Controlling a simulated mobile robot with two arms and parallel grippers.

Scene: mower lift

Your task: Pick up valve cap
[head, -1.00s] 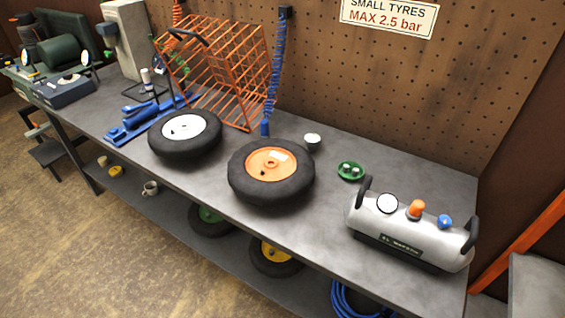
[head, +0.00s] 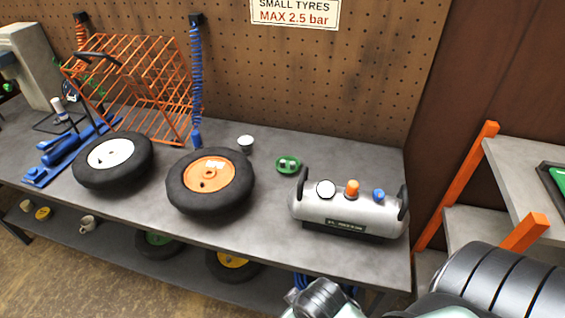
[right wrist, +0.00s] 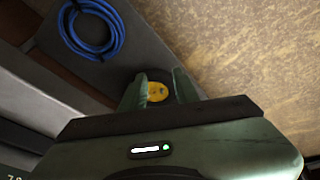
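A green dish (head: 288,165) with small pale pieces in it sits on the workbench in the head view, behind and left of the silver air tank. The pieces look like small caps, but are too small to be sure. A wheel with an orange hub (head: 210,181) lies flat to the left of the dish. My right gripper (right wrist: 157,79) is open in the right wrist view, its two green fingers apart. A yellow round thing (right wrist: 157,92) shows between the fingers; I cannot tell its distance. My left gripper is not in view.
The silver tank (head: 350,213) stands at the bench's right end. A blue hose coil (right wrist: 91,29) lies in the right wrist view.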

